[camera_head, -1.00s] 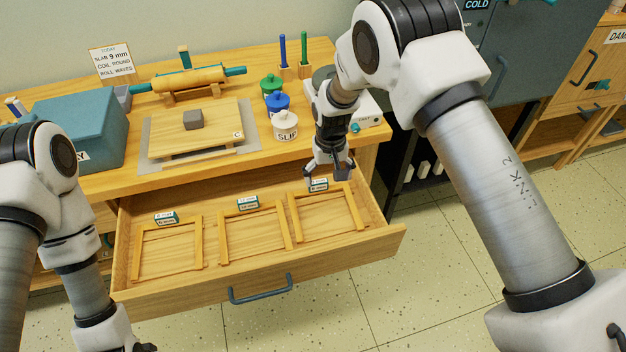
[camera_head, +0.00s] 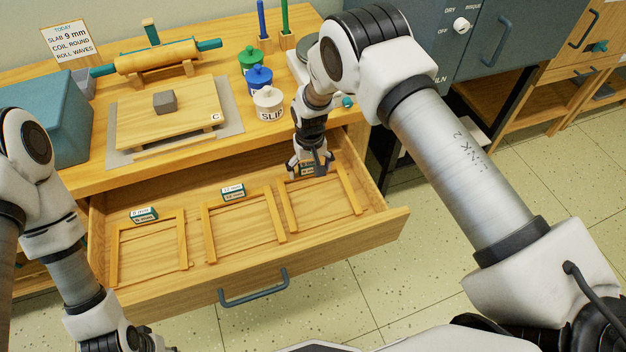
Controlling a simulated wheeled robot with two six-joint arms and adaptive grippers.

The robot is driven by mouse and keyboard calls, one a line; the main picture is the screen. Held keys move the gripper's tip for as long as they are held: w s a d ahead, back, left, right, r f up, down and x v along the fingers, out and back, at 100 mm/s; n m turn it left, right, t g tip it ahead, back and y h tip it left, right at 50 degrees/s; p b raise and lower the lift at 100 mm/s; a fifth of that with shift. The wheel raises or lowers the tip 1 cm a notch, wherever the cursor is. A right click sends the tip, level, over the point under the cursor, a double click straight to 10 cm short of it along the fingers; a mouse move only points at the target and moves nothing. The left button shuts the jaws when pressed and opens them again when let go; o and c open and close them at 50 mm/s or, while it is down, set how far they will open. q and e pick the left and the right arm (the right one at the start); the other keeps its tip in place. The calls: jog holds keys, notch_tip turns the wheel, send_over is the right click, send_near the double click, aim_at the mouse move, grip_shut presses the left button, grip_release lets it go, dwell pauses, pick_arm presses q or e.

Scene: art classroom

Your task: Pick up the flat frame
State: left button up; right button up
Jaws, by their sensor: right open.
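Three flat wooden frames lie in the open drawer: a left frame (camera_head: 183,240), a middle frame (camera_head: 273,218) and a right frame (camera_head: 352,190). Each has a small teal-and-white label block at its back edge; the print is too small to read surely. My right gripper (camera_head: 313,172) is open at the back edge of the right frame, over its label block, which it partly hides. I cannot tell whether the fingers touch the frame or block. My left gripper (camera_head: 152,342) is at the bottom left, outside the drawer front, partly cut off; its jaws are unclear.
The drawer (camera_head: 260,270) has a dark handle (camera_head: 254,292). On the worktop (camera_head: 190,170) stand a slab board (camera_head: 130,117) with a grey block, a rolling pin (camera_head: 155,57), lidded jars including a white slip jar (camera_head: 268,103), and a teal box (camera_head: 50,120).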

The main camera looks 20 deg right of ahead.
jog(key=shift+s, duration=0.1)
jog(key=c, duration=1.3)
jog(key=shift+r, duration=0.1)
